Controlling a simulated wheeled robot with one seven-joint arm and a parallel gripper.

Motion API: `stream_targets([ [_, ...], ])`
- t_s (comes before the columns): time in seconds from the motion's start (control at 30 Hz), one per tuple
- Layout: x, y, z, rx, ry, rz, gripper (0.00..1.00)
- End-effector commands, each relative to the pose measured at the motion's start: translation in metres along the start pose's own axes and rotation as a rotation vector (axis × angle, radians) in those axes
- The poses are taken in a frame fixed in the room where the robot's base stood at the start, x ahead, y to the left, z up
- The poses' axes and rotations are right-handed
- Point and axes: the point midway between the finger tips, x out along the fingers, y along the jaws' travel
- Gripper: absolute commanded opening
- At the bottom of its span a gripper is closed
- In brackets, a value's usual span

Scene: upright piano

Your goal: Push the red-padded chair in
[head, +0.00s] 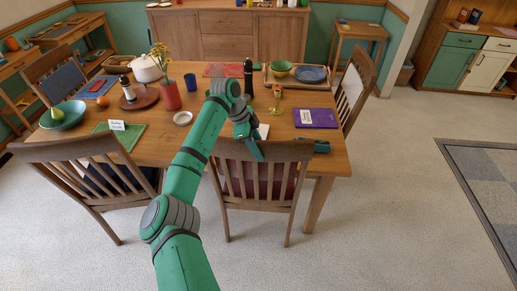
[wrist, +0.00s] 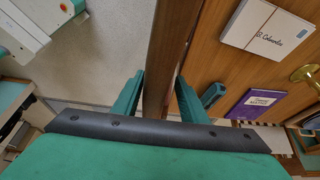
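The red-padded chair (head: 260,182) stands at the front right of the wooden table (head: 185,155), its slatted back towards me. Its dark red pad shows between the slats, and its back overlaps the table's front edge in the head view. My gripper (head: 250,141) is at the top rail of this chair's back. In the wrist view the rail (wrist: 172,45) runs between my two fingers (wrist: 160,95), with narrow gaps seeming to show on both sides. The fingers look open around the rail; contact is hard to tell.
A dark-padded chair (head: 85,172) stands to the left, and a pale-padded chair (head: 354,90) at the table's right end. A purple book (head: 316,118) and a teal object (head: 322,146) lie near the table's front right. Floor (head: 390,220) is clear at right.

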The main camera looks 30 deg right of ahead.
Motion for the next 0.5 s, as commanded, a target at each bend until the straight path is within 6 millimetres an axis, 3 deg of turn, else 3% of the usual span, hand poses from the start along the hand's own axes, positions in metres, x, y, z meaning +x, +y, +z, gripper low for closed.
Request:
stream_targets([
  [0.17, -0.013, 0.000, 0.000, 0.000, 0.001, -0.001, 0.39],
  [0.5, -0.075, -0.001, 0.000, 0.000, 0.000, -0.003, 0.39],
])
